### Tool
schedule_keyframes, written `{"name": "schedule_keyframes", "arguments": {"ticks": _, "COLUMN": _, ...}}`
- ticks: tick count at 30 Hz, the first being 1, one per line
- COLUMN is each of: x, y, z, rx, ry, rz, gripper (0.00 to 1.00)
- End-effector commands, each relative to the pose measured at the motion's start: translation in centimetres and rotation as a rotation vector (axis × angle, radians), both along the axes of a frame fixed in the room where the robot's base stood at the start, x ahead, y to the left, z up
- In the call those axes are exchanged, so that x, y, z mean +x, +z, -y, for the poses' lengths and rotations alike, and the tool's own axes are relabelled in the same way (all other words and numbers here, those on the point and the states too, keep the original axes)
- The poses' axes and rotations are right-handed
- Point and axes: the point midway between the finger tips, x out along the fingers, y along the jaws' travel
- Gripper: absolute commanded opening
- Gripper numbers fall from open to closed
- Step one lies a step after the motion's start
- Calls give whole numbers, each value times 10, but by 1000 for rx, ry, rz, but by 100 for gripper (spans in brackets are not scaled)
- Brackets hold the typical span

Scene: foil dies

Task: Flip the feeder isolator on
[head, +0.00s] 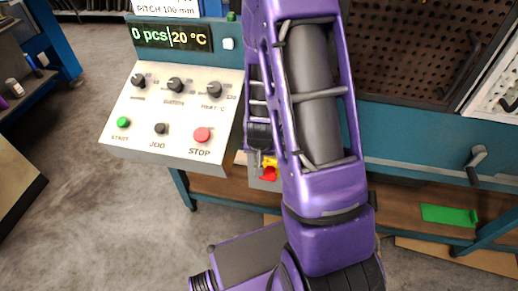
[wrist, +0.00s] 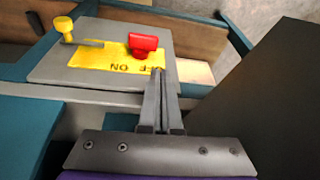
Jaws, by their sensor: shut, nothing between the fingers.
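The feeder isolator (wrist: 60,72) is a grey box with a yellow plate (wrist: 88,58) in the wrist view. Its red handle (wrist: 143,44) sits on the right part of the plate, beside the OFF lettering; ON is to the left, both upside down. In the head view the red handle (head: 268,174) shows low beside my arm, which hides much of the box. My gripper (wrist: 159,72) is shut and empty. Its fingertips are at the near right edge of the plate, close to the handle; contact cannot be told.
A control panel (head: 120,145) with dials and buttons is left of my arm. A dark surface (wrist: 265,100) rises at the wrist view's right. A crank handle (head: 476,160) and green plate (head: 450,215) are farther right.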

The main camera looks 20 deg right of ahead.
Motion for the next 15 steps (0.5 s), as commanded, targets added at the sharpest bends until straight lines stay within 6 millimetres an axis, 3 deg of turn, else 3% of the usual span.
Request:
{"name": "schedule_keyframes", "arguments": {"ticks": 1, "x": -3, "y": 14, "z": -1, "rx": 0, "ry": 1, "rz": 2, "gripper": 0}}
{"name": "schedule_keyframes", "arguments": {"ticks": 6, "x": -11, "y": 37, "z": -4, "rx": 0, "ry": 1, "rz": 1, "gripper": 0}}
{"name": "schedule_keyframes", "arguments": {"ticks": 15, "x": -15, "y": 46, "z": -5, "rx": 1, "ry": -1, "rz": -1, "gripper": 0}}
